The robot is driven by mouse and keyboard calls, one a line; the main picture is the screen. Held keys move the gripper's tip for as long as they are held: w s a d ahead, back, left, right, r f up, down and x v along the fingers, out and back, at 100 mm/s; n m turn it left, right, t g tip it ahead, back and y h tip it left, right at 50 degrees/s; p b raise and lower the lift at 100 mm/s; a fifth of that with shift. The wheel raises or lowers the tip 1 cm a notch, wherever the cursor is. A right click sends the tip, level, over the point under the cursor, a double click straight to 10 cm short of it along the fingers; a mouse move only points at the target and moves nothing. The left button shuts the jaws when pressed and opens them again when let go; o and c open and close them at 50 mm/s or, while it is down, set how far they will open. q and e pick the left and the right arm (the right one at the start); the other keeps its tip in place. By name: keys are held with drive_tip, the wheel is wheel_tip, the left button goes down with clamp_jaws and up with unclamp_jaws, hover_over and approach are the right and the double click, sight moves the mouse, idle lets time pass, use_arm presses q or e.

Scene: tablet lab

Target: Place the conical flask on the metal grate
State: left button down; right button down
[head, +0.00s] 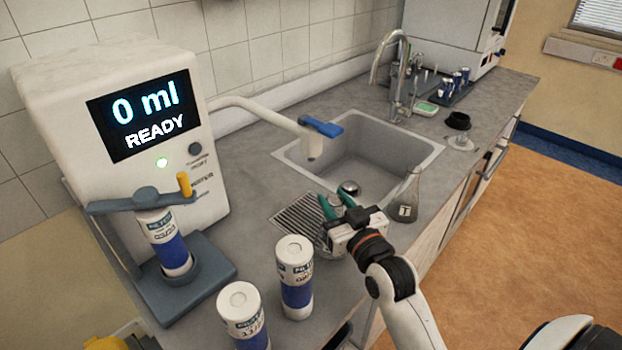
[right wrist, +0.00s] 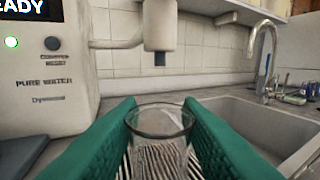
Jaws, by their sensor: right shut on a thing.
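The conical flask (head: 409,190), clear glass with a dark label low on its side, stands upright on the counter to the right of my right gripper. The metal grate (head: 291,212) is a slatted panel in the counter below the dispenser spout. My right gripper (head: 337,207), with green fingers, is at the grate's right side. In the right wrist view it is shut on a clear glass vessel (right wrist: 160,122) with a wide round rim, which looks like a beaker. Grate slats show through the glass; whether it touches the grate is unclear. My left gripper is not in view.
The water dispenser (head: 120,60) reads "0 ml READY"; its spout (head: 312,135) overhangs the counter. Filter cartridges (head: 295,275) stand in front of the grate. The sink (head: 375,160) lies behind the flask. A black-topped item (head: 458,122) stands farther right.

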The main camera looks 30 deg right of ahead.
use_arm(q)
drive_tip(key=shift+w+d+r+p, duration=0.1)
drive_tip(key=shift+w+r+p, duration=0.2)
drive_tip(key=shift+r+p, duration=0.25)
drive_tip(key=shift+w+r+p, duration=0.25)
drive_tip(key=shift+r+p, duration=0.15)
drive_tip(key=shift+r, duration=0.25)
use_arm(e)
drive_tip(key=w+f, duration=0.1)
drive_tip(key=w, duration=1)
drive_tip(key=shift+d+f, duration=0.3)
drive_tip(key=shift+d, duration=0.05)
drive_tip(key=shift+w, duration=0.1)
drive_tip(key=shift+f, duration=0.15)
drive_tip(key=c, duration=1)
unclamp_jaws()
drive_tip(key=shift+w, duration=0.1)
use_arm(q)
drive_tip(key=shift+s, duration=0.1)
